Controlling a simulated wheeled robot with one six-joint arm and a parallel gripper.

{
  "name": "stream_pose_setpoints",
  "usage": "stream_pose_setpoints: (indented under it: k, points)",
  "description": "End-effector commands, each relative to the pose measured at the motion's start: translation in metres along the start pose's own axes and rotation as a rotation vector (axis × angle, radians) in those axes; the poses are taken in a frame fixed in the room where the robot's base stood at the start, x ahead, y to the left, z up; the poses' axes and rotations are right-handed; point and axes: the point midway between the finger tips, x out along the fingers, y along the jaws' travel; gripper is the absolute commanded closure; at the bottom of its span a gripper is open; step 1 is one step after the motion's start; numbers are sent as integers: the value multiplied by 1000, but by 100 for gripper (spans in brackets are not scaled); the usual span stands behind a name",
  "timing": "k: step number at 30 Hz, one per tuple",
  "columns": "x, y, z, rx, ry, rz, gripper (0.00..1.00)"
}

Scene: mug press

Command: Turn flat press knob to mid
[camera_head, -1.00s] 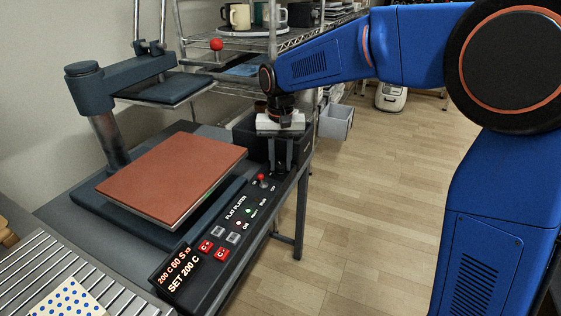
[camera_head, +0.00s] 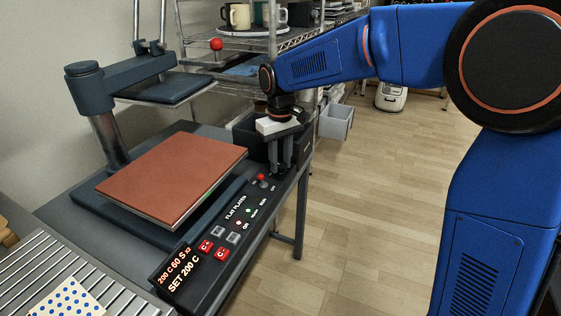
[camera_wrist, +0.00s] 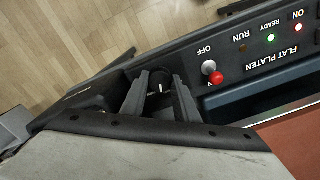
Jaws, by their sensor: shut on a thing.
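The dark knob (camera_wrist: 160,88) with a white pointer mark shows in the wrist view at the end of the flat press panel (camera_wrist: 248,55). My gripper (camera_wrist: 160,96) is shut on the knob, one finger on each side. In the head view my gripper (camera_head: 280,166) points down at the far end of the panel (camera_head: 222,236), and its fingers hide most of the knob. The flat press's orange-brown platen (camera_head: 172,178) lies beside the panel.
A red-tipped toggle (camera_wrist: 213,74) stands close to the knob, between OFF and ON labels. A dark bin (camera_head: 250,134) sits just behind my gripper. The press's upper plate (camera_head: 167,90) is swung aside. Floor (camera_head: 400,200) to the right is clear.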

Motion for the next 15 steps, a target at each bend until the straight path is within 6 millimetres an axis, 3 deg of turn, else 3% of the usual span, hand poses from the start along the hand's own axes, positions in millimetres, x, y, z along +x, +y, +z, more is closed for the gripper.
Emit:
stream_pose_setpoints:
  k: [15]
  points:
    - [0, 0, 0, -250, 1, 0, 95]
